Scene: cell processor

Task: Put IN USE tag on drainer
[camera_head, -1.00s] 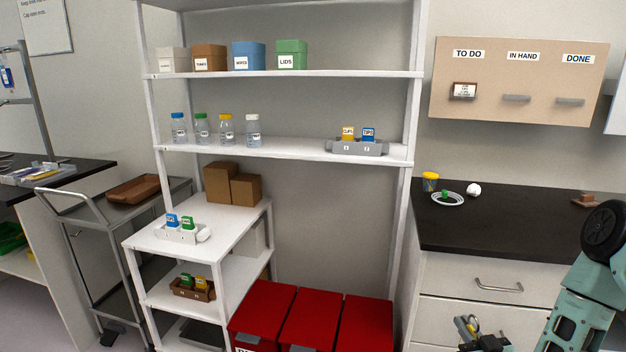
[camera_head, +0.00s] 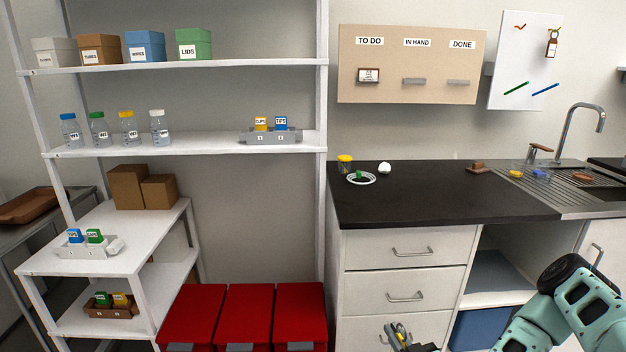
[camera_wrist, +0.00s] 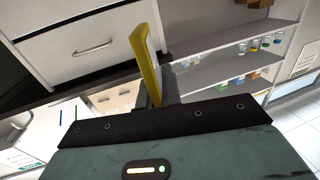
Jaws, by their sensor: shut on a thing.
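My gripper (camera_head: 396,333) is low at the bottom edge of the head view, in front of the white drawers. In the wrist view my gripper (camera_wrist: 155,92) is shut on a thin yellow-edged tag (camera_wrist: 147,62) with a pale face. No writing on it can be read, so I cannot tell whether it says IN USE. The ribbed metal drainer (camera_head: 609,196) is beside the sink at the far right of the head view, well away from my gripper. Small yellow, blue and reddish-brown items lie in the sink and drainer area.
Red bins (camera_head: 245,315) stand on the floor at lower middle. A tap (camera_head: 575,120) rises behind the sink.

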